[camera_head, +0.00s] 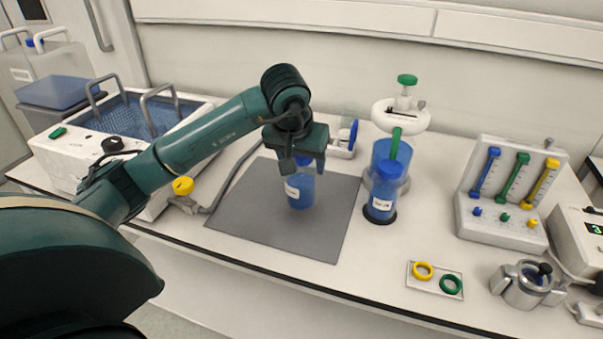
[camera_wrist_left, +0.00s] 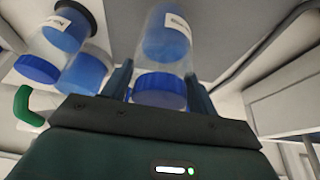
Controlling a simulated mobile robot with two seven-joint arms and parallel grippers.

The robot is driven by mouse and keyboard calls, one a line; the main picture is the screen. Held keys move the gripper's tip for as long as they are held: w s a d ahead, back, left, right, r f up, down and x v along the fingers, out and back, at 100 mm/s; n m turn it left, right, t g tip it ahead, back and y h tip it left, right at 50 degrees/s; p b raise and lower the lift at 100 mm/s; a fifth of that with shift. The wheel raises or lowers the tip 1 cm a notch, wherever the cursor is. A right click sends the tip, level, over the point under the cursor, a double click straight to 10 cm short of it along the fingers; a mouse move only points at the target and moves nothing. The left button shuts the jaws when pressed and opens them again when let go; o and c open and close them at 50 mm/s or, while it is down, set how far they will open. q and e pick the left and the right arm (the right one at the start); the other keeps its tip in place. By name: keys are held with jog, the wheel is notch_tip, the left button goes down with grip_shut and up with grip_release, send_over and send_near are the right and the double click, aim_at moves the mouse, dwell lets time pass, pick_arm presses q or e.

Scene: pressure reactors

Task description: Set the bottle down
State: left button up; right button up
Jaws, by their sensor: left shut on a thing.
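My left gripper (camera_head: 304,168) points down over the grey mat (camera_head: 250,218) and is shut on a clear bottle (camera_head: 299,192) with blue contents and a white label. The bottle is upright, and its top is hidden by the gripper in the head view. In the left wrist view, the bottle (camera_wrist_left: 166,45) and its blue cap sit between the two fingers of the gripper (camera_wrist_left: 160,88). I cannot tell whether the bottle's base touches the mat. My right gripper is not in view.
A second blue-capped bottle (camera_head: 383,192) stands right of the mat, before a reactor (camera_head: 401,115) with a green knob. A water bath (camera_head: 130,120) is at left. A valve panel (camera_head: 508,190) and rings on a plate (camera_head: 436,280) are at right. The mat's front is clear.

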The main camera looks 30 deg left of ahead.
pick_arm(q)
jog(key=shift+f, duration=1.5)
jog(key=shift+f, duration=0.2)
jog(key=o, duration=1.6)
jog(key=shift+c, duration=0.2)
jog(key=v, duration=1.1)
jog(key=shift+w+p, duration=0.15)
jog(key=shift+p, duration=0.2)
jog(key=shift+s+r, duration=0.35)
jog(key=shift+r, duration=0.25)
